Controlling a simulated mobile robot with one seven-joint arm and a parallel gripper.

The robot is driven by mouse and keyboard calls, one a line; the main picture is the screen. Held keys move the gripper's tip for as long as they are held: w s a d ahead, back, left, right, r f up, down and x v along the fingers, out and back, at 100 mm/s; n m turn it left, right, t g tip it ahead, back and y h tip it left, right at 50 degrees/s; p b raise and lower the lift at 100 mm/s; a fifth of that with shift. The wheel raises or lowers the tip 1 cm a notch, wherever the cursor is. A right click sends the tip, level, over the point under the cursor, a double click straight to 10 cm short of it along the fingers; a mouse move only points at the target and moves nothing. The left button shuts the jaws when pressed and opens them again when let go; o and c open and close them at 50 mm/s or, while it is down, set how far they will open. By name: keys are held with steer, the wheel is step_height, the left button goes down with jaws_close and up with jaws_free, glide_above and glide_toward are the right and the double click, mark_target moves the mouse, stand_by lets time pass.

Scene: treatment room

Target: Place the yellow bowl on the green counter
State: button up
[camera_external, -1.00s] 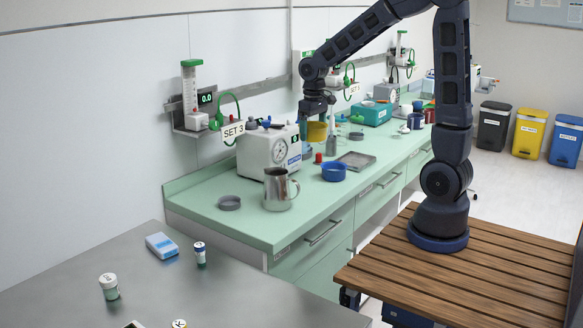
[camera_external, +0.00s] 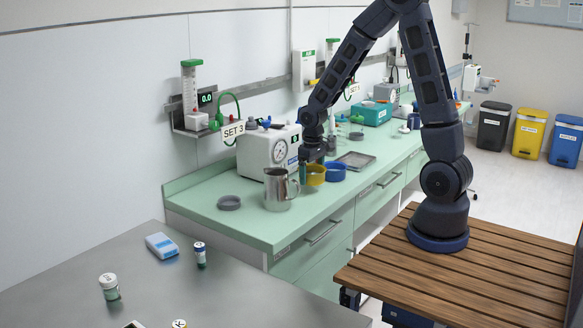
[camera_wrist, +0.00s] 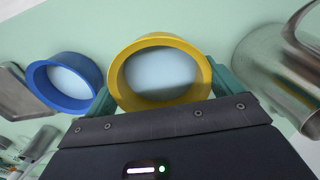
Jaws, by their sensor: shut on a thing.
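The yellow bowl (camera_external: 315,174) is low over the green counter (camera_external: 240,228), between the metal pitcher and the blue bowl. My gripper (camera_external: 306,176) is shut on it; in the wrist view its two green fingers (camera_wrist: 162,90) sit on either side of the yellow bowl (camera_wrist: 122,82). The bowl looks upright. I cannot tell whether its base touches the counter (camera_wrist: 210,25). The blue bowl (camera_external: 336,171) stands close by on the counter, and in the wrist view it (camera_wrist: 66,105) is left of the yellow bowl with a small gap.
The metal pitcher (camera_external: 278,192) stands close on the other side, and it also shows in the wrist view (camera_wrist: 290,70). A white gauge machine (camera_external: 255,150) is behind. A grey dish (camera_external: 229,203) and a metal tray (camera_external: 356,161) lie farther off. The counter's front strip is clear.

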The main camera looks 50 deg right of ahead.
mark_target(312, 182)
steer(key=shift+f, duration=1.75)
steer(key=shift+f, duration=0.1)
steer(key=o, duration=0.7)
step_height(312, 182, up, 12)
steer(key=r, duration=0.1)
steer(key=s+r+t, duration=0.1)
steer(key=s+r, duration=0.5)
steer(key=s, duration=0.1)
steer(key=s+d+r+t, duration=0.1)
steer(key=s+r+t, duration=0.1)
steer(key=s+r, duration=0.3)
steer(key=s+d+r+t, duration=0.1)
steer(key=s+r, duration=0.5)
steer(key=s, duration=0.5)
steer(key=shift+r+t, duration=0.3)
